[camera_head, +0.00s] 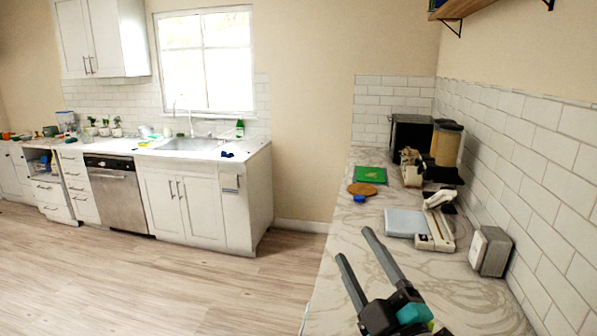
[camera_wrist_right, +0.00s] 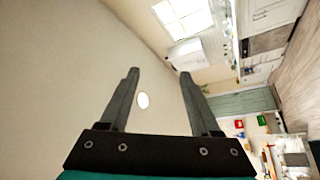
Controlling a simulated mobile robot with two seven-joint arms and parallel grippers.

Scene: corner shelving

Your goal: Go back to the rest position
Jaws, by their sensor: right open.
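My right gripper (camera_head: 356,258) comes in from the lower right of the head view, over the marble countertop (camera_head: 345,215). Its two long grey fingers are spread apart with nothing between them. In the right wrist view the same gripper (camera_wrist_right: 158,73) is open and empty, with bare wall and the window beyond its fingers. My left gripper is not in either view.
On the right counter stand a white device with a grey plate (camera_head: 405,222), a metal toaster-like box (camera_head: 490,251), a green board (camera_head: 370,174), a round brown board (camera_head: 362,189) and a black appliance (camera_head: 410,133). A wall shelf (camera_head: 463,8) hangs above. The wooden floor (camera_head: 150,270) is clear.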

